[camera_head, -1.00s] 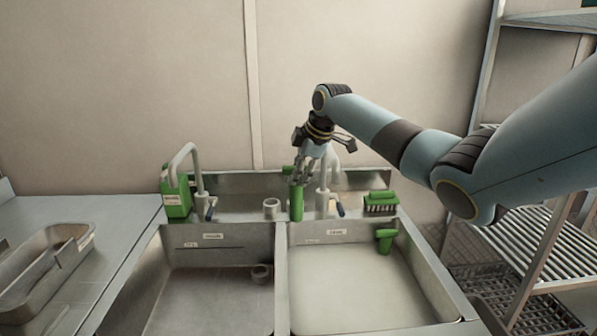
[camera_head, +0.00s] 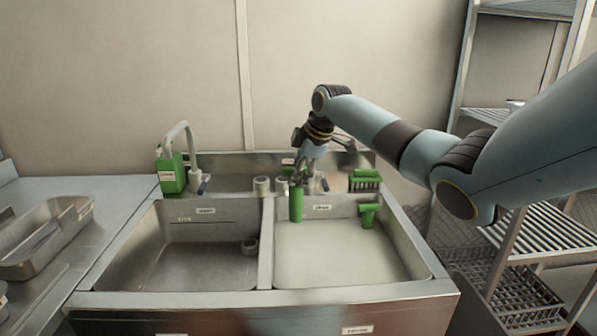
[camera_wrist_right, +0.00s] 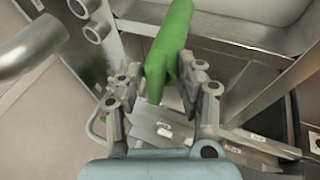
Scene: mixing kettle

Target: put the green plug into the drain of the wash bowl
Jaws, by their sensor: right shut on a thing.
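My right gripper (camera_head: 301,176) is shut on a green piece (camera_head: 296,206), probably the plug. It is long and roughly cylindrical, and hangs upright at the back left of the right basin (camera_head: 345,262). In the right wrist view, the green piece (camera_wrist_right: 172,45) is between the two fingers (camera_wrist_right: 157,98). The basin labels are too small to read surely, so I cannot tell which is the wash bowl. No drain is clearly visible. My left gripper is out of view.
A green T-shaped piece (camera_head: 369,214) is at the right basin's back wall. A divider (camera_head: 267,240) separates the basins. A wire rack (camera_head: 520,290) stands right.

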